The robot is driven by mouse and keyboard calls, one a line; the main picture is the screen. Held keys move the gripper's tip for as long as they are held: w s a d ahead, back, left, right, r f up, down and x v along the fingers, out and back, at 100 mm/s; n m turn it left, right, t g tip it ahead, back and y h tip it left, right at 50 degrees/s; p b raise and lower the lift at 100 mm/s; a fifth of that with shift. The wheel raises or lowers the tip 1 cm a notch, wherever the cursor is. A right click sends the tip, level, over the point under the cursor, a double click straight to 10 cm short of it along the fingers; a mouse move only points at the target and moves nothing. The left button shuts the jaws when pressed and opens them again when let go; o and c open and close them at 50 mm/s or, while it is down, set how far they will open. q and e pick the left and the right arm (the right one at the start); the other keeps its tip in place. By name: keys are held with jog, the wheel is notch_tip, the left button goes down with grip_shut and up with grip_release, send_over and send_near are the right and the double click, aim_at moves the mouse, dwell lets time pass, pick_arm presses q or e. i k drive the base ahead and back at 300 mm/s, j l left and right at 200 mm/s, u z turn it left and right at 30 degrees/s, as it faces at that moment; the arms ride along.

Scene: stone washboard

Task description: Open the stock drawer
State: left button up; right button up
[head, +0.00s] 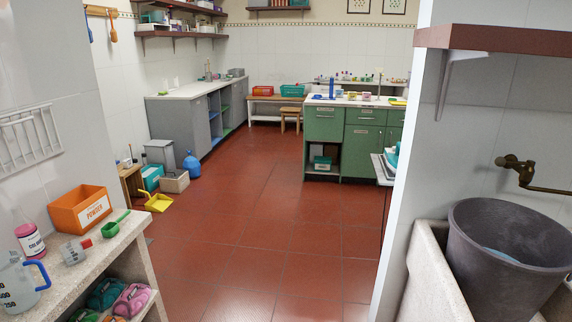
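A green cabinet (345,150) stands across the room, right of the middle of the head view. It has several fronts with pale handles, such as the upper left front (324,123) and the upper middle front (366,116). These look shut. I cannot read any label that marks one as the stock drawer. Below the upper left front is an open recess with a teal box (322,163) in it. The cabinet's right side is hidden by the white wall edge. Neither of my grippers is in view.
The red tiled floor (255,215) is clear towards the cabinet. A stone shelf (95,262) at left front and a wall end (405,170) at right narrow the way. A grey bucket (495,270) sits in a stone sink.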

aim_at(355, 116)
jog(key=i+j, duration=0.1)
jog(key=i, duration=0.5)
jog(key=i+j, duration=0.1)
jog(key=i, duration=0.5)
jog(key=i+j, duration=0.15)
jog(key=i, duration=0.45)
jog(key=i+z, duration=0.1)
jog(key=i, duration=0.8)
jog(key=i+j+z, duration=0.1)
jog(key=i, duration=0.75)
jog(key=i+z, duration=0.2)
jog(key=i, duration=0.65)
jog(key=i+j+z, duration=0.15)
jog(key=i, duration=0.75)
jog(key=i+z, duration=0.25)
jog(key=i, duration=0.9)
